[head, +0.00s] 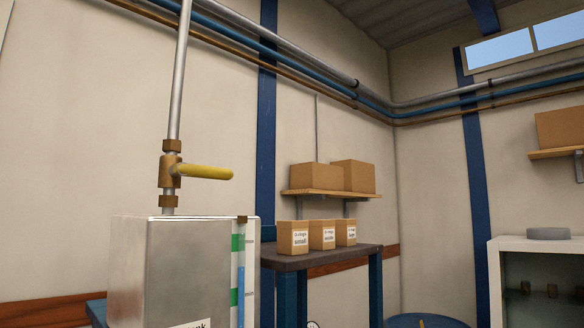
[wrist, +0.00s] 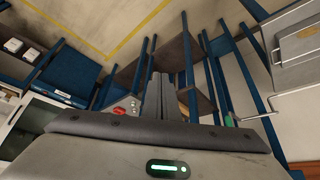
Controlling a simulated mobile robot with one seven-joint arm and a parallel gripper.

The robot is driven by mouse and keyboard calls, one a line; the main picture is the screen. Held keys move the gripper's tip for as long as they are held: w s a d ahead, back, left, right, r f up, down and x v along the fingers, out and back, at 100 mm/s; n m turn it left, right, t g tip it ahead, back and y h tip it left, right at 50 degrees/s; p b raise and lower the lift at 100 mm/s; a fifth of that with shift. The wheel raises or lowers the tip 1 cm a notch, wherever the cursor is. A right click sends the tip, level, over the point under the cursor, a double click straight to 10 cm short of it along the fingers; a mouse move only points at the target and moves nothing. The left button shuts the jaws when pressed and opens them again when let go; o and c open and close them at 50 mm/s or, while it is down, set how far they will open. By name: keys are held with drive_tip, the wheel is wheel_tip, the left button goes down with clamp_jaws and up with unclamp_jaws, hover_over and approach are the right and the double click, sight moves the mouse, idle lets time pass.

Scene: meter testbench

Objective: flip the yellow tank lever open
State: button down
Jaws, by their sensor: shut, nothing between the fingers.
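The yellow lever (head: 207,172) sticks out to the right, roughly level, from a brass valve (head: 170,172). The valve sits on a vertical metal pipe (head: 179,75) above the silver tank (head: 178,270). A level strip with green marks runs down the tank's right side. My gripper (wrist: 160,92) shows only in the wrist view, with its fingers together and nothing between them. I cannot make out the yellow lever in the wrist view, and the gripper is apart from it as far as I can see.
A dark table (head: 318,257) right of the tank carries small labelled boxes. A wall shelf (head: 330,194) holds cartons. A white cabinet (head: 535,244) stands at the far right. In the wrist view, blue posts and shelving lie beyond the fingers, with a yellow floor line (wrist: 95,52).

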drive_tip(key=w+a+r+t+y+b, duration=0.15)
drive_tip(key=w+r+t, duration=0.35)
drive_tip(key=w+r, duration=0.55)
drive_tip(key=w+a+r+t, duration=0.2)
drive_tip(key=w+r+t, duration=0.3)
drive_tip(key=w+r, duration=0.55)
drive_tip(key=s+a+r+n+y, duration=0.1)
drive_tip(key=a+r+n+y, duration=0.4)
drive_tip(key=r, duration=0.8)
drive_tip(key=s+a+r+n+y, duration=0.2)
drive_tip(key=a+r+n+y, duration=0.3)
drive_tip(key=a+r+y, duration=0.6)
drive_tip(key=a+r, duration=0.2)
drive_tip(key=a, duration=0.1)
drive_tip(key=shift+s+a+b, duration=0.2)
drive_tip(key=shift+a+b, duration=0.2)
drive_tip(key=shift+y, duration=0.25)
